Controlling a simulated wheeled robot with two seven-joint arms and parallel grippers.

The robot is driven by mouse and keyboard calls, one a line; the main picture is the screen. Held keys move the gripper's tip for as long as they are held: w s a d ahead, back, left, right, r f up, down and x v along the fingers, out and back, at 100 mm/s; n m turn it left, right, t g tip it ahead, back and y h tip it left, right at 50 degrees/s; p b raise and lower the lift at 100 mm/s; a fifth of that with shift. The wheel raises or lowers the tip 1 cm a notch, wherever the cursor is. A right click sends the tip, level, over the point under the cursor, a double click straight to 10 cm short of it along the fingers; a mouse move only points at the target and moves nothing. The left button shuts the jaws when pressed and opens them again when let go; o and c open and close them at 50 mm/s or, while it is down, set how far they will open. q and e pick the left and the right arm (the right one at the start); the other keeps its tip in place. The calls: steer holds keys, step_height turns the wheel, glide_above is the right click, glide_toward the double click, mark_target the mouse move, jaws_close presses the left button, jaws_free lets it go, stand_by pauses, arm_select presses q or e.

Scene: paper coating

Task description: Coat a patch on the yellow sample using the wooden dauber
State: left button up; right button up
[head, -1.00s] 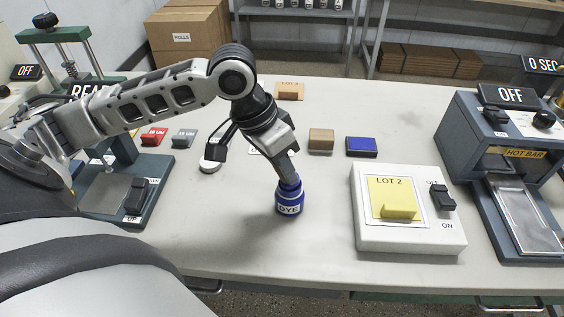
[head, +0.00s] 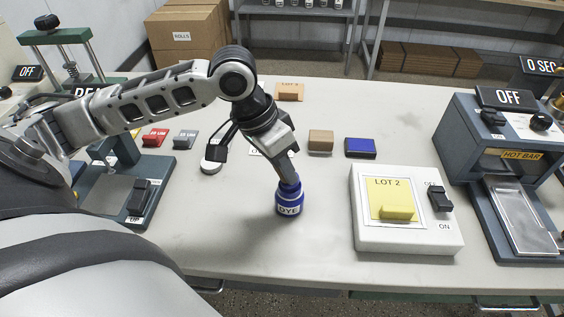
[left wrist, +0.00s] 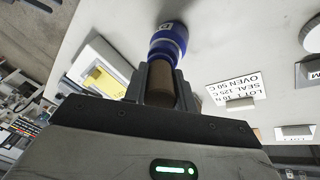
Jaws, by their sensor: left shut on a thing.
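The yellow sample (head: 385,199), marked LOT 2, lies on a white plate unit (head: 361,236) right of centre; a pale yellow block sits on its lower part. My left gripper (head: 284,168) points down over the blue DYE pot (head: 289,205), which stands on the table. In the left wrist view its fingers are shut on a brown cylinder (left wrist: 161,86), apparently the wooden dauber's handle. The cylinder runs to the blue pot (left wrist: 168,40); its lower end is hidden, so I cannot tell how deep it sits. The yellow sample (left wrist: 104,76) shows at the left there.
A brown block (head: 320,140) and a blue pad (head: 361,147) lie behind the sample unit. A hot bar machine (head: 505,160) reading OFF stands at the right. A dark press (head: 125,205) stands at the left. The table between the pot and the sample unit is clear.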

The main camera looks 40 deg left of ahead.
arm_select(q)
steer(key=shift+r+p, duration=0.75)
steer(key=shift+r, duration=2.35)
